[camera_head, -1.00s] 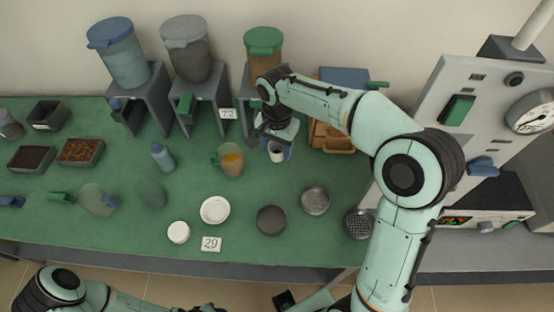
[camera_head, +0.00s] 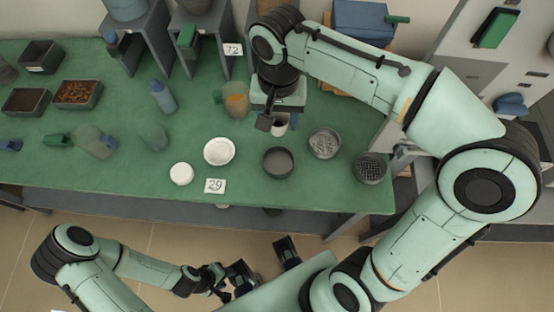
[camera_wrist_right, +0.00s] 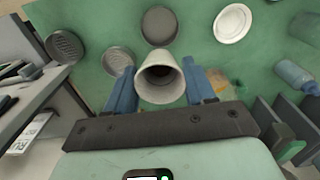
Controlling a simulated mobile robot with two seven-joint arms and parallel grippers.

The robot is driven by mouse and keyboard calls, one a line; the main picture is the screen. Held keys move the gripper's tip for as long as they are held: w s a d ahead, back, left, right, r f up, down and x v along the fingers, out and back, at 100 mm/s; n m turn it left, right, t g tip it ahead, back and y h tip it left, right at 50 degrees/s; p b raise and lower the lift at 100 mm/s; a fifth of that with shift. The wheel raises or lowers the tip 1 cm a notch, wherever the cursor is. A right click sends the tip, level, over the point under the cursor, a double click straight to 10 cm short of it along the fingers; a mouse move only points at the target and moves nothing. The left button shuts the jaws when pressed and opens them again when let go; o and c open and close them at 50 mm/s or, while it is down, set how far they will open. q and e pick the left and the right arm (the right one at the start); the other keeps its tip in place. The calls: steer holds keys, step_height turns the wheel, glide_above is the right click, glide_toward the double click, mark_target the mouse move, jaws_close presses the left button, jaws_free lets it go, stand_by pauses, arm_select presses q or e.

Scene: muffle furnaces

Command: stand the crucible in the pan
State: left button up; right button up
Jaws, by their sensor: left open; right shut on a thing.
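The crucible (camera_head: 280,125), a small pale cup, is held in my right gripper (camera_head: 272,122) in the head view, above the green bench. In the right wrist view the crucible (camera_wrist_right: 161,80) sits between the two blue fingers of my right gripper (camera_wrist_right: 162,88), its round mouth visible and empty-looking. A dark grey round pan (camera_head: 278,162) lies on the bench just in front of it; it also shows in the wrist view (camera_wrist_right: 160,24), beyond the crucible and apart from it. My left gripper (camera_head: 228,282) is open and empty, low in front of the bench.
A metallic dish (camera_head: 324,143) and a perforated dish (camera_head: 370,168) lie right of the pan. A white dish (camera_head: 219,151), a white round piece (camera_head: 181,173) and a card marked 29 (camera_head: 215,186) lie left. A beaker with orange contents (camera_head: 236,103) stands near my right gripper.

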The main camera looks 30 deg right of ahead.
steer(key=shift+w+f+b, duration=0.1)
steer(key=shift+f+b, duration=1.35)
steer(key=shift+f, duration=7.75)
steer(key=shift+f, duration=0.1)
steer(key=shift+f, duration=0.15)
steer(key=o, duration=0.7)
steer(key=shift+o, duration=0.2)
